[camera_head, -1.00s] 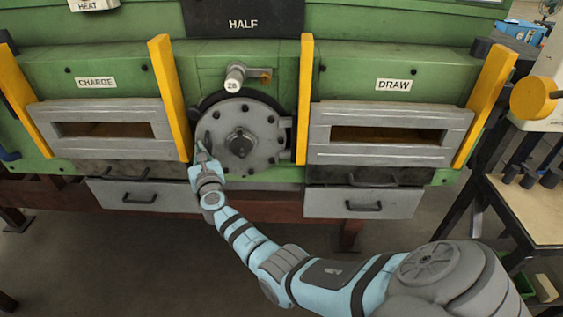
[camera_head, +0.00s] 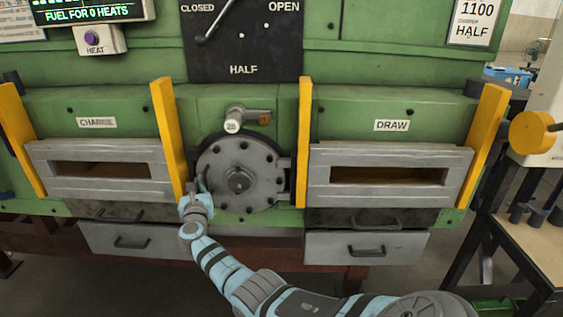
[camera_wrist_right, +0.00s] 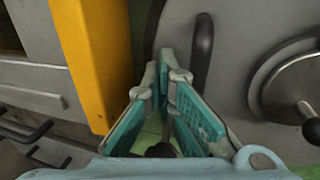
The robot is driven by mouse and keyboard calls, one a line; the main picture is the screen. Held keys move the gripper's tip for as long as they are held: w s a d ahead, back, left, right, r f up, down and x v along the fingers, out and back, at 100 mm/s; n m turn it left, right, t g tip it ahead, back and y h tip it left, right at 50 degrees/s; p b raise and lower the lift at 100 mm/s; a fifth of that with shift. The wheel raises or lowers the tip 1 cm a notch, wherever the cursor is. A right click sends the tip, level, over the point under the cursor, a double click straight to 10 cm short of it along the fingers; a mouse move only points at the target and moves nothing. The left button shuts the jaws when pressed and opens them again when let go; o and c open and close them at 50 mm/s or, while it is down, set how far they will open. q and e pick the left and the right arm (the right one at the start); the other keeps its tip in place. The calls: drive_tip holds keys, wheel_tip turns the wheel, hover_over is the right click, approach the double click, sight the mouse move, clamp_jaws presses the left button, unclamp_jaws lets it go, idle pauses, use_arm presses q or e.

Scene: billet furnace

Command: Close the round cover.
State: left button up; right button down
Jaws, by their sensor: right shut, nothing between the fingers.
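The round cover (camera_head: 262,160) is a grey bolted disc with a dark central hub, on the green furnace front between two yellow posts. A dark rim shows behind its upper left edge; I cannot tell whether it sits flush. In the right wrist view the cover (camera_wrist_right: 233,85) fills the right side, with a dark upright handle (camera_wrist_right: 203,45) near its left edge. My right gripper (camera_head: 200,187) is at the cover's lower left edge. In the wrist view its fingertips (camera_wrist_right: 164,62) are together and empty, just left of the handle. Contact with the cover is unclear. My left gripper is out of view.
A yellow post (camera_head: 168,130) stands close left of my right gripper. A lever handle (camera_head: 245,117) sticks out above the cover. The CHARGE door (camera_head: 60,155) and DRAW door (camera_head: 390,155) flank it, with drawers below. A bench (camera_head: 520,245) stands at right.

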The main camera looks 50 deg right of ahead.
drive_tip(key=shift+d+r, duration=0.15)
drive_tip(key=shift+r, duration=0.3)
drive_tip(key=shift+s+a+r, duration=0.1)
drive_tip(key=shift+s+a, duration=0.05)
drive_tip(key=shift+a, duration=0.1)
drive_tip(key=s+a+f+p, duration=0.1)
drive_tip(key=s+a+p, duration=0.4)
drive_tip(key=s+a, duration=0.3)
drive_tip(key=a, duration=0.2)
drive_tip(key=shift+s+a, duration=0.25)
drive_tip(key=shift+a, duration=0.1)
